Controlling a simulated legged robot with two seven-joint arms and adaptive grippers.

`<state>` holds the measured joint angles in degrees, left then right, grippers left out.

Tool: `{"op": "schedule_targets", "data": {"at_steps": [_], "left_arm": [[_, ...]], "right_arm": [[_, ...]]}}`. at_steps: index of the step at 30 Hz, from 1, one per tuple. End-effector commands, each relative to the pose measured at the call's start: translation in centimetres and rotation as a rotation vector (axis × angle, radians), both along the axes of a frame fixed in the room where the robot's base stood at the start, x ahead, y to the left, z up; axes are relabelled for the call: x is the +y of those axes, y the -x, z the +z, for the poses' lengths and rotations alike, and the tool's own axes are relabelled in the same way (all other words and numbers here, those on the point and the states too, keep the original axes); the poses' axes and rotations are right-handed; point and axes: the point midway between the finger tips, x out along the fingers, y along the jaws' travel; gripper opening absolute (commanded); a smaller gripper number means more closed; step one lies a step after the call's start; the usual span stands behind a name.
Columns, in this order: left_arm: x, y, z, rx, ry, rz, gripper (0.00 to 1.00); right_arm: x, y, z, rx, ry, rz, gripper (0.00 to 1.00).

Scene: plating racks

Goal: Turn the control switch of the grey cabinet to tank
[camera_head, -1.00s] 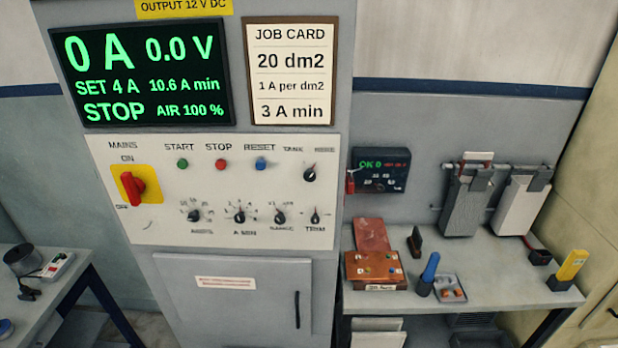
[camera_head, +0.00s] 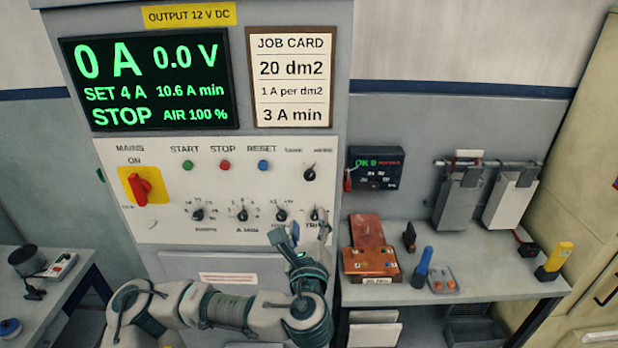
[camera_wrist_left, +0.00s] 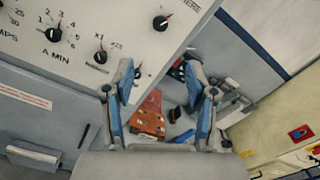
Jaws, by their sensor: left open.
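The grey cabinet (camera_head: 347,60) stands in the middle of the head view, with a white control panel (camera_head: 120,217). The control switch (camera_head: 310,174) is a small black knob at the panel's upper right, under a blurred pair of labels. Its pointer leans up and right, towards the right-hand label. It also shows in the left wrist view (camera_wrist_left: 162,22), beyond the fingers and touched by nothing. My left gripper (camera_head: 301,236) is open and empty, below the switch, near the panel's lower right edge and the trim knob (camera_head: 315,214). My right gripper is not in view.
Other knobs, such as the range knob (camera_head: 281,215), lie along the panel's lower row. The red mains switch (camera_head: 141,187) is at the left.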

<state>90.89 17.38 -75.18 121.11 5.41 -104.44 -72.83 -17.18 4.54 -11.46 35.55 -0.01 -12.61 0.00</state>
Motion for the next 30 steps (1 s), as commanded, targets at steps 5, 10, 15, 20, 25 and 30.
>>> {"op": "schedule_targets", "data": {"at_steps": [5, 10, 15, 20, 25, 30], "left_arm": [[0.1, -2.0, 0.2, -0.001, -0.005, 0.005, 0.57], [0.1, -5.8, 0.4, -0.001, -0.003, 0.005, 0.57], [0.0, -9.9, 0.5, -0.001, -0.002, 0.004, 0.57], [0.0, -13.4, 0.5, -0.002, -0.002, 0.004, 0.57], [0.0, -15.9, 0.4, -0.002, -0.001, 0.002, 0.57], [-0.1, -16.9, 0.2, -0.002, 0.000, 0.000, 0.57]], "right_arm": [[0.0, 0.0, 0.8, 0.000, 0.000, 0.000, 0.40], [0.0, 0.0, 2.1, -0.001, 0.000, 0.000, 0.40], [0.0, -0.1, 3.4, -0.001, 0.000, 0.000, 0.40], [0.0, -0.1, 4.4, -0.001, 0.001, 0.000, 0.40], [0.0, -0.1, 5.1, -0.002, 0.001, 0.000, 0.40], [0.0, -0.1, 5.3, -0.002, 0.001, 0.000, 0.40]]}}
